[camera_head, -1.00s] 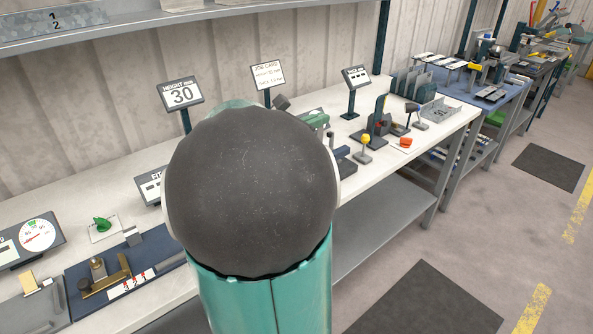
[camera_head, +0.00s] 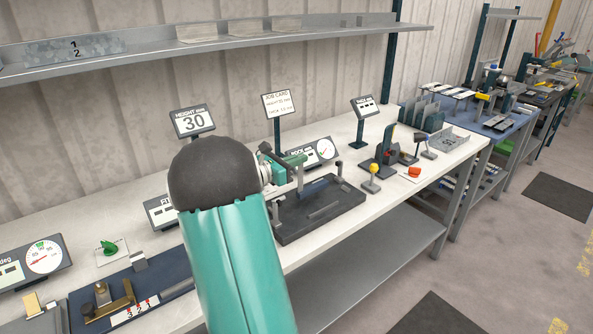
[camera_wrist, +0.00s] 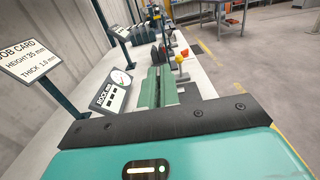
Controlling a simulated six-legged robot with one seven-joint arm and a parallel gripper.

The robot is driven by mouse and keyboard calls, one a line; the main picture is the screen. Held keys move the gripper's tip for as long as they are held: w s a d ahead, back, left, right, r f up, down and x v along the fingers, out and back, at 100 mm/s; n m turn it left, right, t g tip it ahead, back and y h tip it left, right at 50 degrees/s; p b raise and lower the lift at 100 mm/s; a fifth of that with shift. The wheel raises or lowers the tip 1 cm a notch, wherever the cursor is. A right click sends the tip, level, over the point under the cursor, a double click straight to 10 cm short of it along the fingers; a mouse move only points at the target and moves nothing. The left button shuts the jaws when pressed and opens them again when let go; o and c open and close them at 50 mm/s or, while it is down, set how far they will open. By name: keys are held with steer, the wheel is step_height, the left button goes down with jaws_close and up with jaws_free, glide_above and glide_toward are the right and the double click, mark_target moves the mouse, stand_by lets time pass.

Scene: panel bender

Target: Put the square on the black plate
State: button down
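My gripper (camera_head: 293,164) is small in the head view, partly behind my own arm, above the back left of a black plate (camera_head: 342,213). Its teal body also fills the bottom of the wrist view. The black plate lies on the white bench and carries grey bars and posts. I cannot identify the square with certainty; a dark upright piece on a base (camera_head: 387,146) stands farther right.
A height sign (camera_head: 193,121), a job card (camera_head: 279,103) and a rock display (camera_head: 314,153) stand at the back. A yellow-topped knob (camera_head: 371,171) is right of the plate. A blue fixture (camera_head: 150,283) lies left. A shelf (camera_head: 240,47) hangs above. Bare bench lies along the front.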

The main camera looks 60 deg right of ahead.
steer(key=shift+w+d+f, duration=0.1)
steer(key=shift+f, duration=0.8)
steer(key=shift+w+d+f, duration=0.1)
steer(key=shift+f, duration=0.95)
steer(key=c, duration=1.6)
jaws_free()
steer(key=shift+c, duration=0.2)
